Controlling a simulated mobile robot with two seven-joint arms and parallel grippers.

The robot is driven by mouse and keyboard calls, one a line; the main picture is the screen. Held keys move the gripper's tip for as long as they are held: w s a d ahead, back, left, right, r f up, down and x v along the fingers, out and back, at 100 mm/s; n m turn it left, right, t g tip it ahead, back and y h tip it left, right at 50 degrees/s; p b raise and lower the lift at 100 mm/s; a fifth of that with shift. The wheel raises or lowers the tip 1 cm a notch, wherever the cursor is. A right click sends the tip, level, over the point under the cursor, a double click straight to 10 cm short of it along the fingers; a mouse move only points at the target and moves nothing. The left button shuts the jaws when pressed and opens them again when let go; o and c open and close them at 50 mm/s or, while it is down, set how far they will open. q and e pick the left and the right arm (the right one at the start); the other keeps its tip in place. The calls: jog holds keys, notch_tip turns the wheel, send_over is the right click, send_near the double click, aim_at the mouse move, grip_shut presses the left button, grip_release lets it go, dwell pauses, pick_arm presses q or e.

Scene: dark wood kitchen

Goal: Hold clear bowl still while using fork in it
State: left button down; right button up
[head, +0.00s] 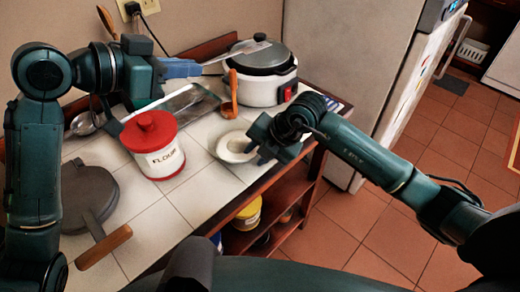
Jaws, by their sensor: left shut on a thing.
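A pale round bowl (229,148) stands on the tiled counter near its right edge. My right gripper (262,147) is at the bowl's right side, over or touching the rim. Its fingertips are partly hidden, so I cannot tell whether it grips the rim. My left gripper (196,69) is shut on a thin silver utensil that looks like the fork (240,53). The fork points right and lies in front of the rice cooker's lid in the picture, up and away from the bowl. Its tip is too small to make out clearly.
A white rice cooker (262,92) stands behind the bowl, with an orange ladle (230,95) beside it. A red-lidded flour canister (158,160) and a dark pan (84,196) stand to the left. Bare tiles (200,190) lie in front of the bowl.

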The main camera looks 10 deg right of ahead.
grip_shut()
dwell(0.3)
